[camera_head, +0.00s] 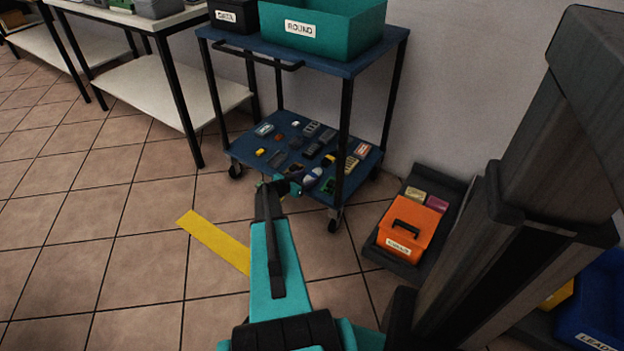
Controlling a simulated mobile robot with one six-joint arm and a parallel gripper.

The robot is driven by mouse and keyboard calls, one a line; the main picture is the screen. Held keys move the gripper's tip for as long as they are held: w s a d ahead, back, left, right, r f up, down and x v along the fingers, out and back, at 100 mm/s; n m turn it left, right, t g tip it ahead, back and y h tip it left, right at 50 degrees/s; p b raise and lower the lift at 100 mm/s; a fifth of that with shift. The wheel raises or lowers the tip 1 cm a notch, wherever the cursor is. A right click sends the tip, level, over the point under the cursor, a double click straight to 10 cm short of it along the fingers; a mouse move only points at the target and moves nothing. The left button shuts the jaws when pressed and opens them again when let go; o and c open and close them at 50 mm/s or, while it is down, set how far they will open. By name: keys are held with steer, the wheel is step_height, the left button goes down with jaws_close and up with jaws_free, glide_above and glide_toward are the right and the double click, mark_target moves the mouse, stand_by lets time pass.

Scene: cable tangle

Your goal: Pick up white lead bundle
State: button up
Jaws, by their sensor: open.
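My gripper (287,183) is at the end of my teal arm, at the front edge of the cart's lower shelf (240,150). Its jaws are open, though they look small and dark here. A small whitish item (313,176) lies on the shelf just right of my gripper. It may be the white lead bundle, but it is too small to tell. I cannot make out whether anything lies between the jaws. My gripper and arm hide part of the shelf's front edge.
Several small parts crowd the lower shelf between the cart's black posts (345,130). A teal bin (350,35) labelled ROUND stands on the upper shelf. An orange toolbox (408,228) sits at the right. A yellow floor strip (212,240) lies left of my arm on clear tiles.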

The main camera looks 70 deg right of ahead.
mark_target(310, 177)
steer(key=shift+x, duration=1.4)
steer(key=shift+r, duration=0.1)
steer(key=c, duration=1.2)
steer(key=shift+r, duration=0.1)
steer(key=shift+r+p, duration=0.95)
steer(key=shift+r, duration=3.95)
